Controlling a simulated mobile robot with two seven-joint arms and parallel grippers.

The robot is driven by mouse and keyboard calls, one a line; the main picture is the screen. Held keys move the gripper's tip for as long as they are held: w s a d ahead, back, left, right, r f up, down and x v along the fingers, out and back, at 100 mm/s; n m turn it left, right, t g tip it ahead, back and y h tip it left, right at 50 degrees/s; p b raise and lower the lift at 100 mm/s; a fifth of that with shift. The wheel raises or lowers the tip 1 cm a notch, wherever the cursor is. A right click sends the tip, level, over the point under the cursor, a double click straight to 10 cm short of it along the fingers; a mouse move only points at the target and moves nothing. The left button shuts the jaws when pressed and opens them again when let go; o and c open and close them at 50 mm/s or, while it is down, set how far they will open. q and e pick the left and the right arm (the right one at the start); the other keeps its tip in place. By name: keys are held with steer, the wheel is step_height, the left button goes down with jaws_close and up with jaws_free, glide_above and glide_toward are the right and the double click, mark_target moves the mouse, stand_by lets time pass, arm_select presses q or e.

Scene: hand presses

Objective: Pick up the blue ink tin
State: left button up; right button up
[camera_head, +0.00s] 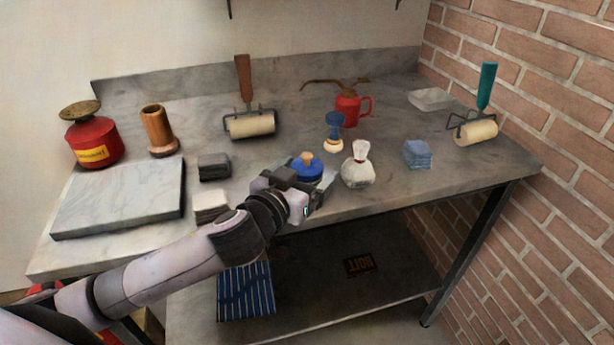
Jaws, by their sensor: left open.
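The blue ink tin (307,167) has a tan knob on its lid and stands on the grey stone worktop (375,205) near the front edge. My left gripper (322,185) is at the near side of the tin, in front of it, and hides its lower part. The gripper is open. I cannot tell whether its fingers touch the tin. My right gripper is not in view.
A white cloth-tied bundle (358,168) stands close to the right of the tin. A blue-handled stamp (334,132) and a red oil can (348,108) are behind. Dark blocks (214,166) and a marble slab (118,198) lie left. A brick wall (540,130) bounds the right.

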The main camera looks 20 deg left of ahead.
arm_select(q)
steer(key=shift+w, duration=0.2)
steer(key=c, duration=1.2)
steer(key=shift+c, duration=0.2)
steer(key=shift+r, duration=0.15)
